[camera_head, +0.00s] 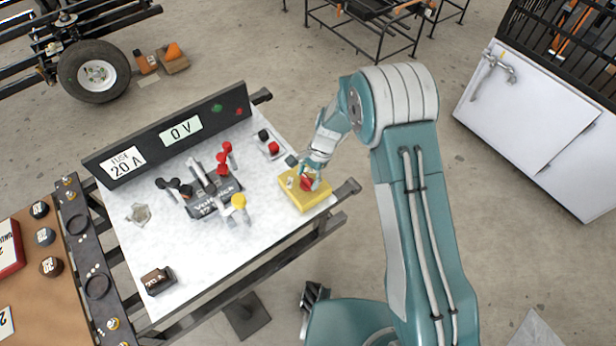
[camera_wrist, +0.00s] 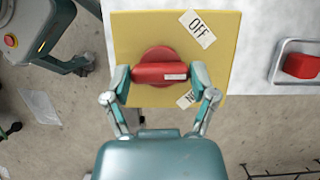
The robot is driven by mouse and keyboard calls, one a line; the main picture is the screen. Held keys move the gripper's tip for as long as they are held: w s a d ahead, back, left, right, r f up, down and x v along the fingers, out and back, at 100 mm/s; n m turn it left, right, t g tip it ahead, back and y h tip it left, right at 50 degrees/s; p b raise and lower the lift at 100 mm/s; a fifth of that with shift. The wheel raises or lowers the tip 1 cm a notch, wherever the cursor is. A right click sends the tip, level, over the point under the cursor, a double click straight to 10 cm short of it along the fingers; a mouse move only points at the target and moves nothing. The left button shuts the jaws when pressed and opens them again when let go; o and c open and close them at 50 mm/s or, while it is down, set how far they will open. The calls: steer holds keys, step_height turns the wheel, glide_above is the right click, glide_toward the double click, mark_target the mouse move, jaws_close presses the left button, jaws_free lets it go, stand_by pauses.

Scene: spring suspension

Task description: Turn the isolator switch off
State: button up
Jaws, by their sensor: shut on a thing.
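The isolator switch is a yellow box (camera_head: 316,201) near the right corner of the white worktop, with a red rotary knob (camera_wrist: 160,58) on its face. My gripper (camera_wrist: 160,74) is shut on the knob's red handle bar, one finger at each end. In the wrist view the bar lies level across the picture, with a pale mark near its right end. An OFF label (camera_wrist: 198,29) is at the upper right of the knob. A second label (camera_wrist: 187,99) at the lower right is partly hidden by my finger. The head view shows my gripper (camera_head: 306,181) over the box.
A black panel (camera_head: 165,135) reading "0 V" and "FUSE 20 A" stands along the worktop's back. A clamp set (camera_head: 212,195) with red, black and yellow parts sits mid-table. A small holder with a red block (camera_head: 273,148) is near the box. A fuse block (camera_head: 158,281) lies at the front left.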

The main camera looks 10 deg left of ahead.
steer(key=n, duration=0.2)
steer(key=n+h, duration=0.1)
steer(key=n, duration=0.1)
steer(key=shift+w+a+n+g+h, duration=0.1)
steer(key=shift+w+n+g+h, duration=0.05)
steer(key=shift+n+g+h, duration=0.15)
steer(key=shift+n+h, duration=0.7)
steer(key=shift+n, duration=1.2)
steer(key=o, duration=1)
steer(key=shift+a, duration=0.15)
steer(key=v, duration=1.1)
steer(key=shift+w+a+r, duration=0.1)
steer(key=shift+w+r, duration=0.2)
steer(key=shift+w, duration=0.05)
steer(key=shift+r, duration=0.1)
